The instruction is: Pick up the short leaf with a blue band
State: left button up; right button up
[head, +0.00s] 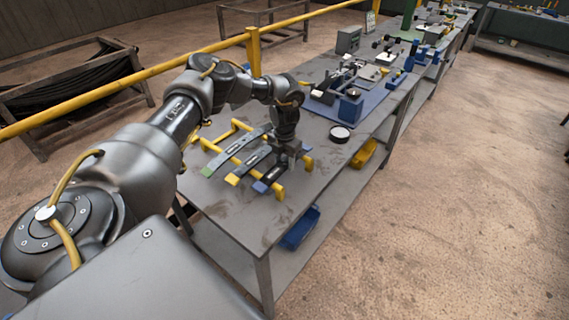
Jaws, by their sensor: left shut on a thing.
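A yellow rack (279,191) stands on the near end of the grey workbench and bears several dark flat leaves. The short leaf with a blue band (262,186) is the rightmost, with its blue end toward the front. My left gripper (285,162) points down over its far part and is shut on it; the fingers partly hide it. I cannot tell whether the leaf is clear of the rack. To its left lie a leaf with a yellow band (233,179) and a longer leaf with a green band (209,171). My right gripper is not in view.
A round black dish with a white inside (340,133) sits right of the rack. A blue mat (335,108) with fixtures lies farther back. Yellow (364,154) and blue (300,228) bins are on the lower shelf. The bench's front corner is bare.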

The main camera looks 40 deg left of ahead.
pick_arm(q)
jog(key=shift+w+r+b, duration=0.1)
jog(key=shift+r+b, duration=0.35)
jog(key=w+d+r+b, duration=0.4)
jog(key=w+d+r, duration=0.3)
jog(key=d+r, duration=0.5)
jog(key=shift+w+b, duration=0.25)
jog(key=shift+b, duration=0.15)
